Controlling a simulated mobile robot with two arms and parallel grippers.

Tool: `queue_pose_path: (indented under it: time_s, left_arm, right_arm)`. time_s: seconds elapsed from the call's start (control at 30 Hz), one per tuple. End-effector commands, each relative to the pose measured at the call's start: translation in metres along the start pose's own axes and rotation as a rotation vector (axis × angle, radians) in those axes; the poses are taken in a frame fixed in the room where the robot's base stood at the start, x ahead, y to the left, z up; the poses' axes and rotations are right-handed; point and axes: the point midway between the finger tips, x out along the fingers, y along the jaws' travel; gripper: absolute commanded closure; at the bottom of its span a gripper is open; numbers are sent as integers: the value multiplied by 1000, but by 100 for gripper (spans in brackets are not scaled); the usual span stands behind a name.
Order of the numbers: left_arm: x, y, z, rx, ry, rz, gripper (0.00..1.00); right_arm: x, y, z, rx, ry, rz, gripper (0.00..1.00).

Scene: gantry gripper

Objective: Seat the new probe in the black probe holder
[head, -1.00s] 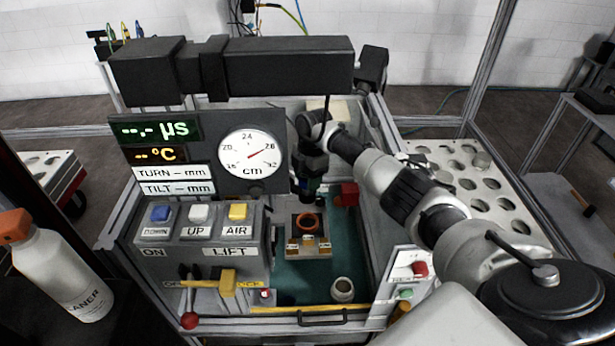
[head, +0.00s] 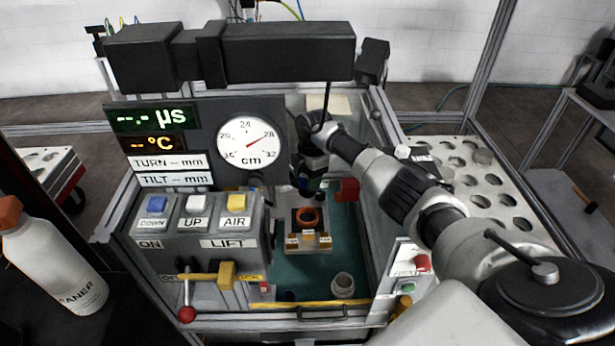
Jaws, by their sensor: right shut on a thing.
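My right arm reaches in from the right, and its dark gripper (head: 315,165) is over the back of the work bay. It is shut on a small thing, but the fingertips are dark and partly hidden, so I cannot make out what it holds. A thin black rod (head: 327,100) hangs from the gantry to a dark body (head: 306,122) beside my wrist. I cannot tell whether that body is the black probe holder. I cannot pick out the new probe. My left gripper is not in view.
A fixture with an orange ring (head: 307,217) stands on the green bay floor (head: 300,269), in front of my gripper. A red block (head: 347,190) is close to its right. A pale cup (head: 343,284) stands at the front. The button panel (head: 197,235) borders the left.

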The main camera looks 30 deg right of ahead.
Motion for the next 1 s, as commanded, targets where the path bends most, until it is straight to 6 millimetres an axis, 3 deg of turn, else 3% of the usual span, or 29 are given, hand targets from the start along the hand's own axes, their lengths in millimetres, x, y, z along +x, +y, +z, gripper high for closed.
queue_pose_path:
  time_s: [0.37,0.4,0.6,0.87,1.0]
  left_arm:
    - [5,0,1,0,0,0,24]
    - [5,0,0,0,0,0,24]
    - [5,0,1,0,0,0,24]
    - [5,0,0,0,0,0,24]
    - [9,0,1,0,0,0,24]
  right_arm:
    - [7,0,1,0,0,-1,76]
    - [8,0,1,0,0,-1,48]
    - [8,0,1,0,0,-1,20]
    - [6,0,1,0,0,0,20]
    - [-5,1,2,0,0,3,20]
